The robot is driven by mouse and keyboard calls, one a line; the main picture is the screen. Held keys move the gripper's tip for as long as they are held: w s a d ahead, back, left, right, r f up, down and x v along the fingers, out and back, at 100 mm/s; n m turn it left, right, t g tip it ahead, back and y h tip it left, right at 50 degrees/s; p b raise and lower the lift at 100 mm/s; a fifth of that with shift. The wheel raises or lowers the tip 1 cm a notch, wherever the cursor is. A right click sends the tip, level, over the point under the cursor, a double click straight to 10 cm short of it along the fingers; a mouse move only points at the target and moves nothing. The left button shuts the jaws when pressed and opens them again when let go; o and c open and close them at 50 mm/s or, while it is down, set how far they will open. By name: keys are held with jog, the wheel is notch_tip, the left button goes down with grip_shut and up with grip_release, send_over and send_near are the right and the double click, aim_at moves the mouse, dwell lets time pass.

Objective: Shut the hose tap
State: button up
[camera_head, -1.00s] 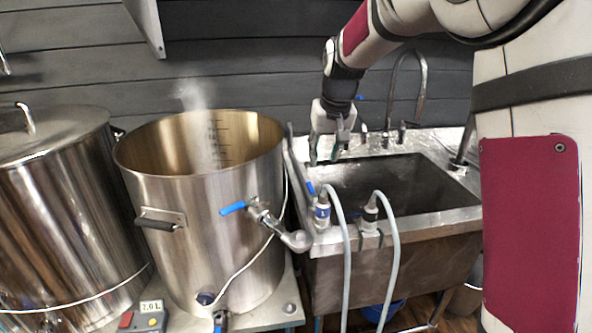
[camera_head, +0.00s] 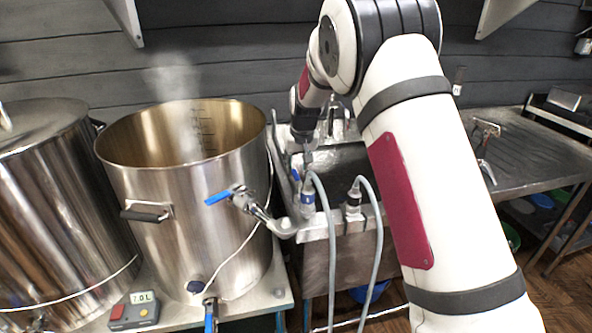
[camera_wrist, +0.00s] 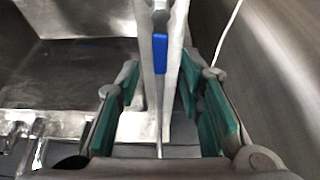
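The hose tap shows a small blue lever (camera_head: 296,174) at the sink's left front rim, beside a grey hose fitting (camera_head: 307,196). In the wrist view the blue lever (camera_wrist: 160,54) is in the middle, pointing along the picture's vertical, ahead of and between my fingers. My gripper (camera_head: 306,155) hangs just above the tap in the head view. In the wrist view my gripper (camera_wrist: 160,82) is open, with green pads on both sides and nothing held. I cannot tell whether either finger touches the lever.
A steaming steel kettle (camera_head: 190,230) with its own blue-handled valve (camera_head: 243,198) stands close left. A second hose fitting (camera_head: 354,200) sits on the rim to the right. A lidded vessel (camera_head: 60,200) is far left; a display box (camera_head: 135,310) reads 7.0 L. A steel table (camera_head: 540,150) is at right.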

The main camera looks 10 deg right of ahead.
jog(key=shift+x, duration=1.4)
grip_shut()
jog(key=shift+d+m, duration=0.1)
jog(key=shift+m, duration=0.2)
jog(key=m, duration=0.1)
jog(key=d+m+h, duration=0.1)
jog(key=m, duration=0.1)
jog(key=m+h+b, duration=0.1)
jog(key=shift+s+d+m, duration=0.15)
jog(key=shift+d+m, duration=0.15)
jog(key=m, duration=0.1)
jog(key=d+m+g+h, duration=0.1)
jog(key=m, duration=0.1)
jog(key=s+m, duration=0.1)
jog(key=shift+d+m+b, duration=0.25)
jog(key=shift+m+b, duration=0.05)
jog(key=shift+s+d+m+g+h+b, duration=0.2)
jog(key=shift+s+m+g+b, duration=0.3)
jog(key=shift+m, duration=0.85)
jog(key=shift+s+d+m+g+h+b, duration=0.25)
jog(key=shift+s+m+g, duration=0.35)
jog(key=shift+m, duration=0.7)
jog(key=shift+s+d+m+g+h+b, duration=0.1)
jog(key=shift+s+m+g+h+b, duration=0.3)
jog(key=shift+m, duration=0.95)
jog(key=shift+g, duration=0.3)
